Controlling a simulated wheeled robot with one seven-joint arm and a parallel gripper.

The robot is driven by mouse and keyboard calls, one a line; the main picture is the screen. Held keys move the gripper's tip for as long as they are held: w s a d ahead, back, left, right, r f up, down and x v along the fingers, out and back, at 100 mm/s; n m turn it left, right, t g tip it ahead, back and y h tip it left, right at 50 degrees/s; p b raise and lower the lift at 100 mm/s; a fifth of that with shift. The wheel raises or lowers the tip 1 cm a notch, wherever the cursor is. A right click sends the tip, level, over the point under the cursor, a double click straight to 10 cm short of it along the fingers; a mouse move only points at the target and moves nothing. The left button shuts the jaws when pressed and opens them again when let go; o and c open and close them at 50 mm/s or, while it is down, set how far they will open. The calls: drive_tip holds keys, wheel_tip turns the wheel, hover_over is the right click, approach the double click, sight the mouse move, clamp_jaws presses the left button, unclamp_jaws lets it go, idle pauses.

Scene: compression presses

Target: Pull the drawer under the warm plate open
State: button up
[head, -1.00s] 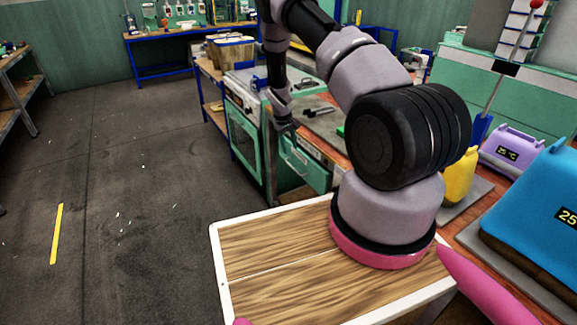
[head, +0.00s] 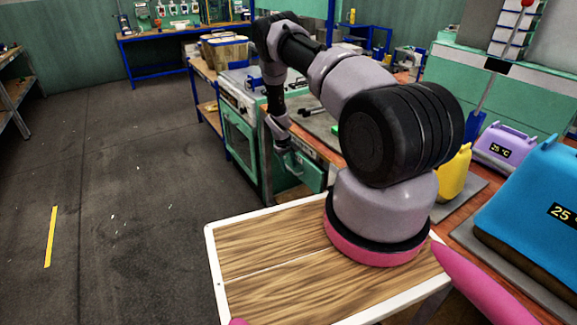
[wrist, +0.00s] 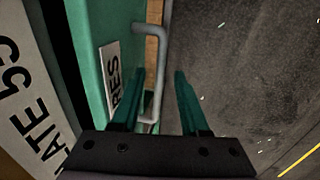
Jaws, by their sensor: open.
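The drawer (head: 306,172) has a teal front low on the bench side in the head view. In the wrist view, its teal front (wrist: 95,25) carries a white label reading "RES" and a grey bar handle (wrist: 161,60). My gripper (wrist: 159,76) is open, with one teal finger on each side of the handle bar. The left finger is between the bar and the front; I cannot tell whether either finger touches the bar. My gripper also shows small in the head view (head: 283,148). A white sign (wrist: 25,90) reading "LATE 55" is beside the drawer front.
A teal oven-like cabinet (head: 239,140) stands left of the drawer. Open dark floor (head: 130,200) lies in front. A yellow canister (head: 454,172), a purple box (head: 498,148) and a blue box (head: 535,205) stand on the bench at right.

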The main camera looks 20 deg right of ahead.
clamp_jaws()
idle(1.4)
